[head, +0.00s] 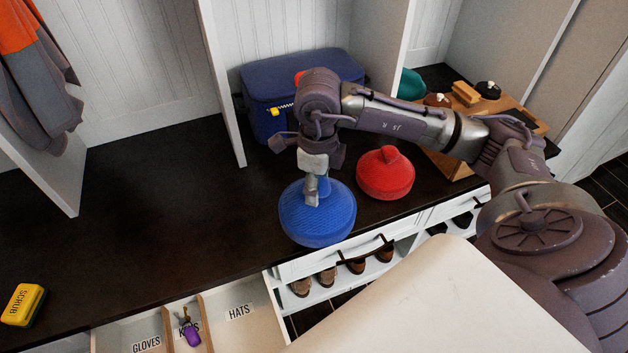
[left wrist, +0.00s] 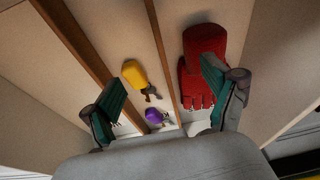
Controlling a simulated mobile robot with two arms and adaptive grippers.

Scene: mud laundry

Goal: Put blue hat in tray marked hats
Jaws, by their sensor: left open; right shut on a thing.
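The blue hat (head: 318,222) is a round knit hat at the bench's front edge, right of centre. My right gripper (head: 313,190) is shut on its top from above. I cannot tell whether the hat touches the bench. The tray marked HATS (head: 250,335) is the right compartment of an open drawer at the bottom of the head view; its visible part is empty. My left gripper (left wrist: 163,88) is open and empty in the left wrist view, above drawer compartments holding a red glove (left wrist: 205,65) and keys with yellow (left wrist: 134,74) and purple (left wrist: 154,116) tags.
A red hat (head: 385,173) sits right of the blue one. A blue bag (head: 290,85) stands behind, and a wooden rack (head: 450,160) stands at the right. The bench's left and middle (head: 150,220) are clear.

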